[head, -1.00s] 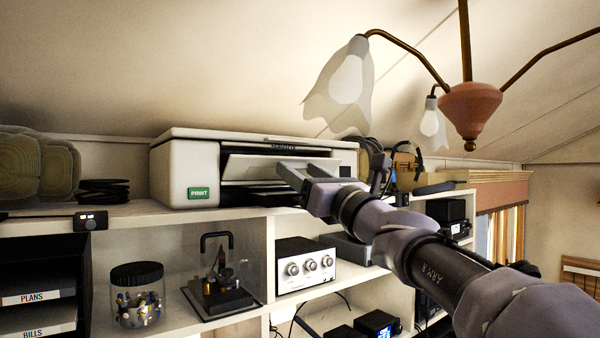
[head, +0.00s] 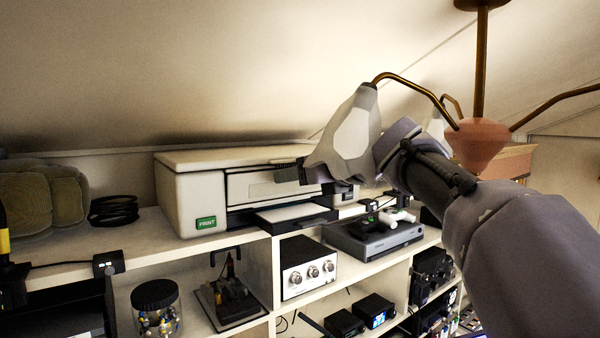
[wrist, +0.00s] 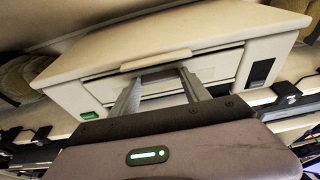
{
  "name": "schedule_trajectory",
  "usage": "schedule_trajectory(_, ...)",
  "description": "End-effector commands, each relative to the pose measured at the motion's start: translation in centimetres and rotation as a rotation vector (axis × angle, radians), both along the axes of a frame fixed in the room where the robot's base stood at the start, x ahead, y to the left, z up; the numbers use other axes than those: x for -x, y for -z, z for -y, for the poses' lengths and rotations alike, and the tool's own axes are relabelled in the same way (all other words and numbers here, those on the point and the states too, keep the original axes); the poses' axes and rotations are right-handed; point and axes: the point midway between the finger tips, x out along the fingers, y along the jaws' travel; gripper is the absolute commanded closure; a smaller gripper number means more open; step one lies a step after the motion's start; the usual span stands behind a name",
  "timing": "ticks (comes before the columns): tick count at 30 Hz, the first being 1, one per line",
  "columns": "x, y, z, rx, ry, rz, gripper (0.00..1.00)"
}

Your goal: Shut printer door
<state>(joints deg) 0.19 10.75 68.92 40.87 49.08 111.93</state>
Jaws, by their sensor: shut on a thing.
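The white printer (head: 205,190) stands on the top shelf, with a green PRINT label at its front left. Its door (head: 245,186) looks upright and close to flush with the front; whether it is fully shut is unclear. My gripper (head: 288,172) is at the upper right of the door, partly hidden by a lamp shade. The wrist view shows the printer (wrist: 180,35) and my gripper (wrist: 158,78) with its fingers a little apart, against a light lip (wrist: 157,60) at the door's top. It is shut on the door's edge, though the contact is hard to see.
A dark output tray (head: 298,216) with white paper juts out below the door. The lamp (head: 345,135) hangs in front of my arm. A grey console (head: 375,240) is on the right, a coil of black cable (head: 113,210) on the left. The sloped ceiling is close above.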

Motion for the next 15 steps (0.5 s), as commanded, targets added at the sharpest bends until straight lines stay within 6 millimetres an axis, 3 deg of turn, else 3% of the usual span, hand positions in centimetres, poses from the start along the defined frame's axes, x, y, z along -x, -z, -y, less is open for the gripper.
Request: schedule_trajectory(15,-0.66,-0.47,-0.49,0.080,-0.002,-0.120,0.86)
